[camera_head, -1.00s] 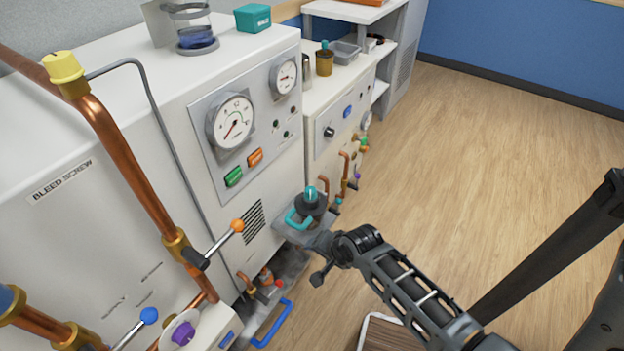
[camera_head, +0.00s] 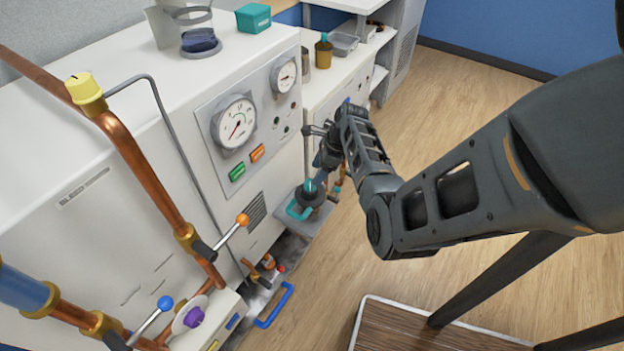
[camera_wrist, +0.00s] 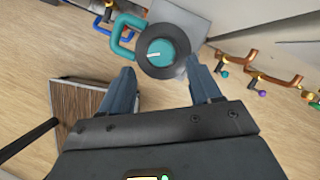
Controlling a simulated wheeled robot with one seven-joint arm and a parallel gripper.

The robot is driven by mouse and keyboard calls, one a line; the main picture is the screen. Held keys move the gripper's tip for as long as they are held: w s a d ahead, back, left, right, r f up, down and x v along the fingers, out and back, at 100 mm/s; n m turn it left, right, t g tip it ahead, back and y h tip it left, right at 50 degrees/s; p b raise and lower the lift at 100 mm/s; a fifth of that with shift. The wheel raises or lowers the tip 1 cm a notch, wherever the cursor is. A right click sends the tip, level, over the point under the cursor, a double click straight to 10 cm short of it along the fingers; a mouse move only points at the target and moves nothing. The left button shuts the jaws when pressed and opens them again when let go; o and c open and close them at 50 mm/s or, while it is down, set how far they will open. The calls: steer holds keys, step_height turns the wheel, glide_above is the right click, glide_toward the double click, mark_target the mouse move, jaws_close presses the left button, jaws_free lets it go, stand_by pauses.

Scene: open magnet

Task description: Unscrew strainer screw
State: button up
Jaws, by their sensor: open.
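The strainer screw is the teal round cap with a white mark (camera_wrist: 160,53), set in a dark round collar (camera_wrist: 141,70). In the head view the teal cap (camera_head: 309,186) stands upright on the dark collar, beside a teal loop handle (camera_head: 296,211). My gripper (camera_wrist: 157,78) is open. In the wrist view its two fingers point toward the collar, with the cap ahead and between them. The fingers appear apart from the cap. In the head view my gripper (camera_head: 326,160) is just above and right of the cap, its tips partly hidden.
The white machine cabinet (camera_head: 250,205) with gauges stands left of the screw. Copper pipes with valve handles (camera_wrist: 275,82) lie to the right in the wrist view. A blue handle (camera_head: 275,305) is below. Open wooden floor lies to the right.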

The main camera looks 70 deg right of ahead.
mark_target(311, 179)
steer(key=shift+b+x, duration=0.35)
steer(key=shift+x, duration=2.35)
steer(key=shift+c, duration=0.4)
steer(key=c, duration=1)
steer(key=shift+o, duration=0.2)
steer(key=shift+n, duration=0.4)
steer(key=n+y+b, duration=0.1)
steer(key=n, duration=0.1)
steer(key=shift+w+d+n+g, duration=0.1)
steer(key=shift+w+n+g, duration=0.05)
steer(key=shift+n+g, duration=0.2)
steer(key=n+g+y+b, duration=0.1)
steer(key=n, duration=0.2)
steer(key=shift+f+n+b, duration=0.1)
steer(key=shift+n+b, duration=0.2)
steer(key=shift+n, duration=0.05)
steer(key=n+g+b, duration=0.1)
steer(key=n, duration=0.2)
steer(key=n+g+b, duration=0.1)
steer(key=n, duration=0.2)
steer(key=shift+w+d+y, duration=0.1)
steer(key=shift+w+y, duration=0.05)
steer(key=shift+y, duration=0.25)
steer(key=shift+n+g, duration=0.25)
steer(key=shift+n, duration=0.05)
